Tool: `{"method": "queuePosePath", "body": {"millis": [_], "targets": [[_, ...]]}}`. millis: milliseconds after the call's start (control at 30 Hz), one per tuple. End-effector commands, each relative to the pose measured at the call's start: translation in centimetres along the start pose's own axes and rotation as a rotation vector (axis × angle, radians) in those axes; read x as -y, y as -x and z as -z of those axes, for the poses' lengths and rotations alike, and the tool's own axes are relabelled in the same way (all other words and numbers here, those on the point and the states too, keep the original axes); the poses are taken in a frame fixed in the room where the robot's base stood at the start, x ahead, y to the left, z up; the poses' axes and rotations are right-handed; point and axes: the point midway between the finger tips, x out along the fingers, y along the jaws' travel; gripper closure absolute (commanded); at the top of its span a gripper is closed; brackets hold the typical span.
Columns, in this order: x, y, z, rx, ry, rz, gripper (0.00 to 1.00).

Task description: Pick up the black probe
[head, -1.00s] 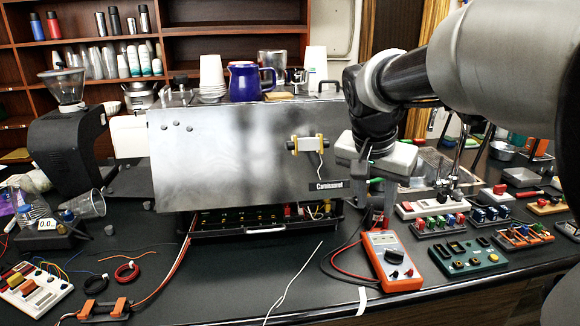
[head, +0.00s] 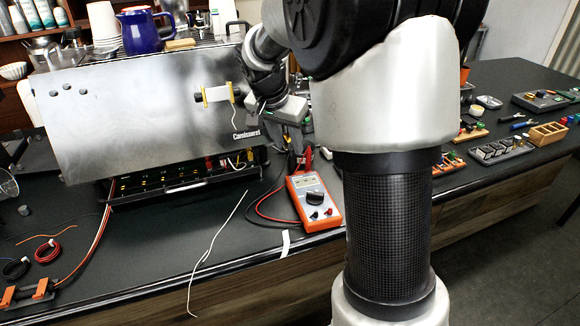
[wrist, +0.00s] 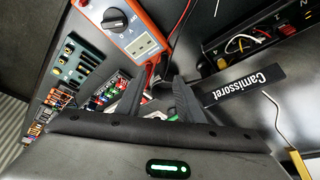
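The orange multimeter (head: 314,203) lies on the dark bench in front of the brewer, with red and black leads looping at its left. It also shows at the top of the wrist view (wrist: 122,22). The black lead (head: 258,212) runs back towards my gripper (head: 297,142). A red piece (head: 305,159) stands just behind the meter, close below my fingers. In the wrist view my gripper (wrist: 158,92) has its two dark fingers apart, with red and pale things beyond them. I cannot make out the black probe; dark fingers and leads overlap there.
The silver brewer (head: 150,115) stands behind, left of my gripper, with an open lower tray (head: 185,178) of wiring. A white wire (head: 218,243) lies on the bench. Small component trays (head: 500,149) sit at the right. My arm hides the bench's middle.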

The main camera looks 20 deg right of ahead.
Motion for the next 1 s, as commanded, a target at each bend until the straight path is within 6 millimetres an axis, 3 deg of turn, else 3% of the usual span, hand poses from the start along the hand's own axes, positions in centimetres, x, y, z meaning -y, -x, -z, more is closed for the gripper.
{"method": "queuePosePath", "body": {"millis": [100,367,633,967,1000], "targets": [[0.0,-2.0,0.0,0.001,0.000,-0.001,0.66],[0.2,-3.8,0.1,0.000,0.001,0.000,0.66],[0.8,-7.7,0.5,0.001,0.001,-0.001,0.66],[0.8,-8.3,0.5,0.000,0.001,0.002,0.66],[0.8,-8.3,0.5,0.000,0.001,0.002,0.73]]}}
